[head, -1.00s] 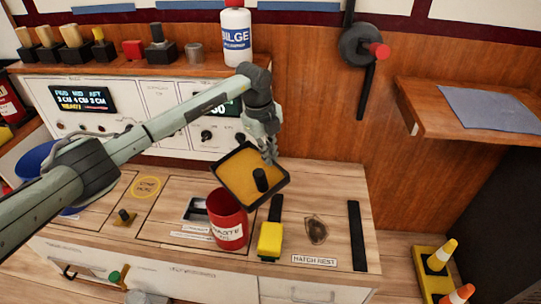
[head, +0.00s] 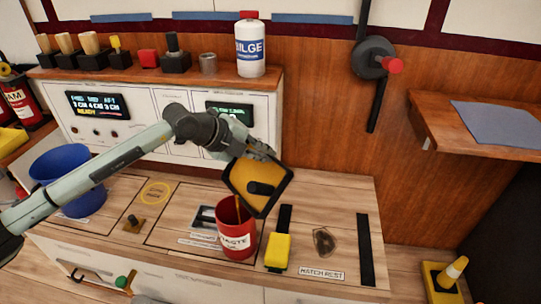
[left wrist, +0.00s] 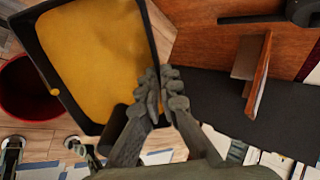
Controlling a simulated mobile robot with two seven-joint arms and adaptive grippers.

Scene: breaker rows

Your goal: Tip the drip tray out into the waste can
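The drip tray (head: 272,203) is a black square pan with yellow-brown liquid and a black knob-like part inside. My left gripper (head: 254,152) is shut on its rim and holds it steeply tilted, a lower corner beside the waste can's mouth. The red waste can (head: 236,247) stands upright on the wooden counter below. A thin yellow streak (head: 238,207) shows at the can's mouth. In the left wrist view the fingers (left wrist: 163,88) close on the rim of the tray (left wrist: 150,30), and the can (left wrist: 25,110) lies to the left. My right gripper is not in view.
A yellow-and-black block (head: 277,252) stands just right of the can. The counter (head: 345,225) is mostly clear farther right. A blue bucket (head: 75,205) stands at left. A white bilge bottle (head: 250,50) stands on the shelf behind, and a wooden shelf (head: 430,115) juts out at right.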

